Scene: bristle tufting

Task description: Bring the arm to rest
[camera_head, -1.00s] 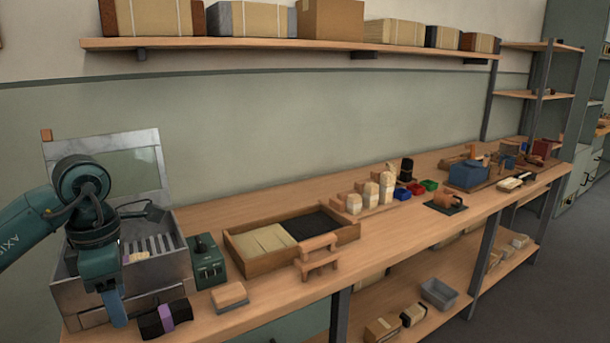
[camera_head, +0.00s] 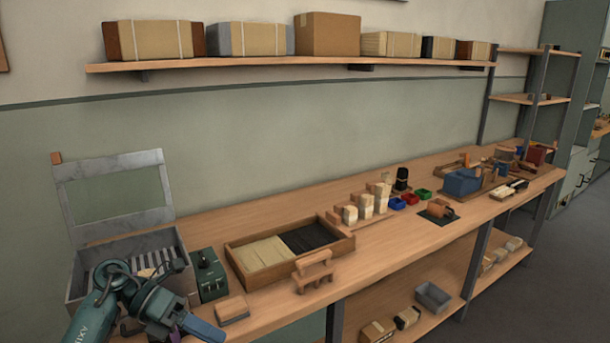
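My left arm (camera_head: 95,312) comes in at the bottom left, low in front of the bench's near edge. Its gripper (camera_head: 206,331) points right, with one blue finger showing at the picture's bottom edge. I cannot tell whether it is open or shut, and I see nothing clearly held in it. The arm partly covers the grey metal box (camera_head: 185,281) with its raised lid frame. A dark block with a purple band is almost wholly hidden behind the gripper. My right gripper is not in view.
A green control box (camera_head: 208,275), a small wood-backed block (camera_head: 232,309) and a wooden tray (camera_head: 345,247) of pale and black bristle stand to the right. A small wooden stand (camera_head: 313,270) is at the tray's front. The wall shelf (camera_head: 290,62) holds several boxes. Bare bench lies behind the tray.

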